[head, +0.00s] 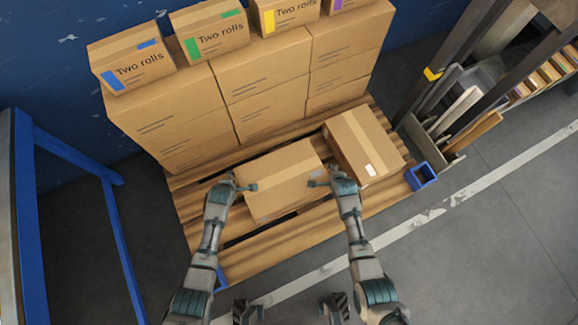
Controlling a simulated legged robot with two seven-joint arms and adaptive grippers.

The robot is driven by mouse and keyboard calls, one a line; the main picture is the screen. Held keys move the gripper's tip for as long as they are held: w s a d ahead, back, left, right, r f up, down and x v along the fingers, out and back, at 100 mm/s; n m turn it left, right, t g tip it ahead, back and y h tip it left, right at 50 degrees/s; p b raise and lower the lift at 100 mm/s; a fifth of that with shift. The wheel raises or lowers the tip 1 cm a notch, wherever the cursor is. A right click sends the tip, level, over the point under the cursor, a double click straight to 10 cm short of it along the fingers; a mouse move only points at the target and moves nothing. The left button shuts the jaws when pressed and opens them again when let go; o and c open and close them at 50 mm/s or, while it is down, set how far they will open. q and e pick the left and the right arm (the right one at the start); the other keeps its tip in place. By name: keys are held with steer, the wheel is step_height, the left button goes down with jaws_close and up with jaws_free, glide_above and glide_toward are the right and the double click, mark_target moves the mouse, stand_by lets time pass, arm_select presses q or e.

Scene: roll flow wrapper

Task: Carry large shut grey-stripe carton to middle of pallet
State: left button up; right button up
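A large shut brown carton (281,172) sits on the front middle of the wooden pallet (255,262), between my two grippers. A pale tape band runs along its top, and a small greyish patch shows near its right end. My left gripper (249,187) is at the carton's left end, with a finger pointing inward over its edge. My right gripper (319,182) is at the right end, also pointing inward. Both look very close to or touching the carton; I cannot tell which. The finger gaps are too small to read.
Another shut carton (363,140) with a white label stands to the right on the pallet. Stacked cartons (265,85) fill the back, topped by smaller "Two rolls" boxes (208,30). A blue frame (75,150) stands left; a rack (440,85) and blue bin (421,176) are right.

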arm_select(q)
steer(key=shift+d+f, duration=0.15)
steer(key=shift+d, duration=0.65)
arm_select(e)
steer(key=shift+w+a, duration=0.2)
steer(key=shift+a, duration=0.55)
arm_select(q)
steer(key=shift+f, duration=1.8)
arm_select(e)
steer(key=shift+f, duration=1.8)
arm_select(q)
steer(key=shift+a, duration=0.4)
arm_select(e)
steer(key=shift+d, duration=0.4)
arm_select(q)
steer(key=o, duration=0.5)
steer(key=a, duration=0.3)
steer(key=shift+r, duration=0.1)
steer(key=shift+c, duration=0.2)
arm_select(e)
steer(key=d, duration=0.3)
steer(key=shift+s, duration=0.1)
arm_select(q)
steer(key=shift+a, duration=0.15)
arm_select(e)
steer(key=shift+d+f, duration=0.1)
steer(key=shift+d, duration=0.05)
